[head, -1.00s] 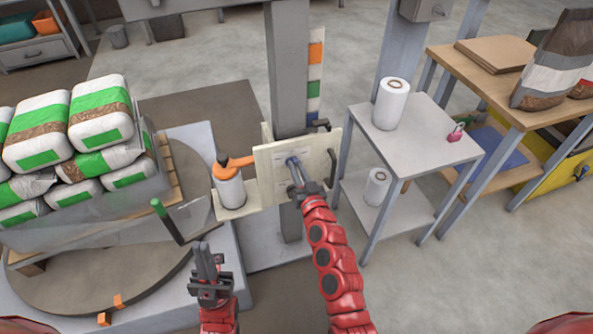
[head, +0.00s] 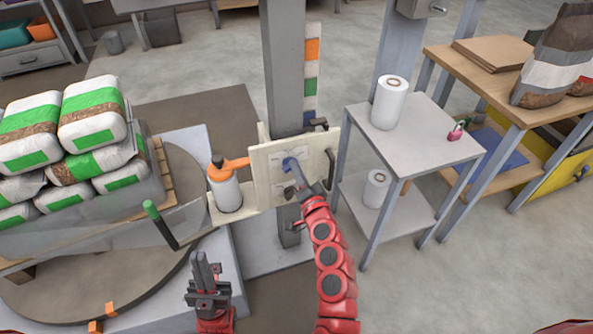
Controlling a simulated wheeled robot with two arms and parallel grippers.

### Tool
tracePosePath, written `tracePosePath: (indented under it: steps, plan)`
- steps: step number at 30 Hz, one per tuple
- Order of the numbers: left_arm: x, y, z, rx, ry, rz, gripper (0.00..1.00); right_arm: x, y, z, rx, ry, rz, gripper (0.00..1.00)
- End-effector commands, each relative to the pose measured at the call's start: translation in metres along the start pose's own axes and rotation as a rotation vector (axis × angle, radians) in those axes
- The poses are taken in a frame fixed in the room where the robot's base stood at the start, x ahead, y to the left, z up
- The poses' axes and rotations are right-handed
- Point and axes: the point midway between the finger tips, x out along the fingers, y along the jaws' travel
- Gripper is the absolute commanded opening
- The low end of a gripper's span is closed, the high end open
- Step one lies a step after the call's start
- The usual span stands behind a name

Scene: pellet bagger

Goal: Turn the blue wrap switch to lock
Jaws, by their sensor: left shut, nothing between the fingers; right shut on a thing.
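The blue wrap switch (head: 289,164) is on the cream panel (head: 266,176) fixed to the grey post. Only part of its blue knob shows, and my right gripper hides the rest. My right gripper (head: 294,170) is shut on the blue switch, with the red arm reaching up from below. Labels beside the switch are too small to read. My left gripper (head: 203,262) is shut and empty, pointing up in front of the turntable, well apart from the panel.
A film roll with an orange holder (head: 226,188) stands left of the panel. A green-tipped rod (head: 160,222) is near my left gripper. Wrapped bags (head: 92,115) are stacked on the turntable (head: 60,292). A small grey table (head: 425,135) stands right of the panel.

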Motion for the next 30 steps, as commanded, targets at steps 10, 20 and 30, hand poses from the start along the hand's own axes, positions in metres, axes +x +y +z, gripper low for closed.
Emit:
tracePosePath:
  steps: [10,20,30]
  plan:
    - [-0.0014,0.0001,0.0002,0.0,0.0,0.0,0.0,0.0002,-0.0001,-0.0015,0.065,0.004,-0.001,0.0]
    - [-0.0014,0.0001,0.0002,0.0,0.0,0.0,0.0,0.0001,0.0001,-0.0015,0.067,0.004,-0.001,0.0]
    - [-0.0014,0.0001,0.0002,0.0,0.0,0.0,0.0,0.0,0.0005,-0.0006,0.066,0.002,0.0,0.46]
